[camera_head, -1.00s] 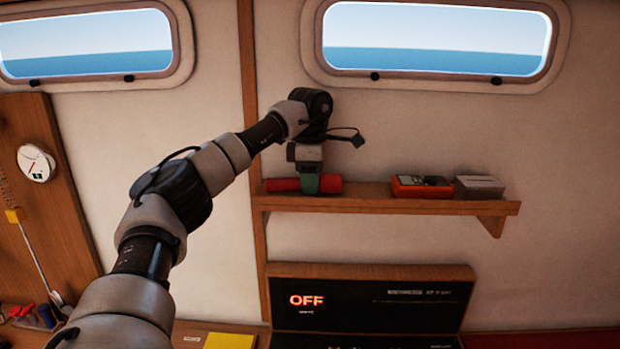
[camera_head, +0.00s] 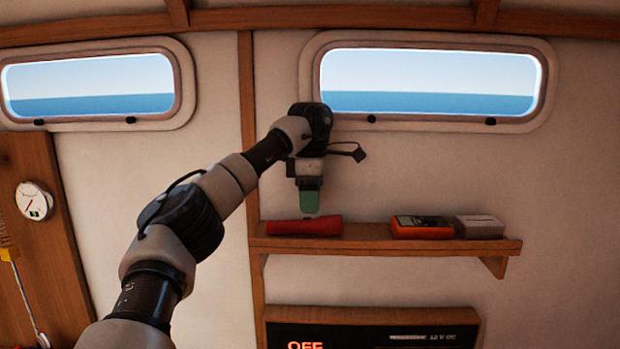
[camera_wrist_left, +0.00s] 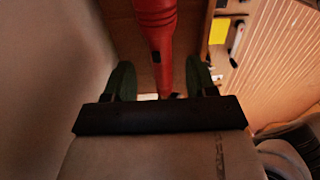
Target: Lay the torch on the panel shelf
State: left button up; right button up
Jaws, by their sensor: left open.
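The red torch (camera_head: 304,227) lies on its side on the left end of the wooden panel shelf (camera_head: 375,244). My left gripper (camera_head: 309,211) is just above the torch, fingers pointing down, open and empty. In the left wrist view the torch (camera_wrist_left: 156,35) shows beyond and between the two green fingers (camera_wrist_left: 158,80), which stand apart from it on both sides. My right gripper is not in view.
An orange handheld meter (camera_head: 421,227) and a small pale box (camera_head: 480,227) stand on the shelf's right half. Bare shelf lies between torch and meter. A dark panel (camera_head: 372,329) is below, and a window (camera_head: 430,85) above.

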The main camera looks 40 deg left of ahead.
aim_at(310, 220)
pick_arm(q)
notch_tip(310, 220, up, 6)
jog(key=shift+r, duration=0.25)
jog(key=shift+f, duration=0.1)
dwell(0.6)
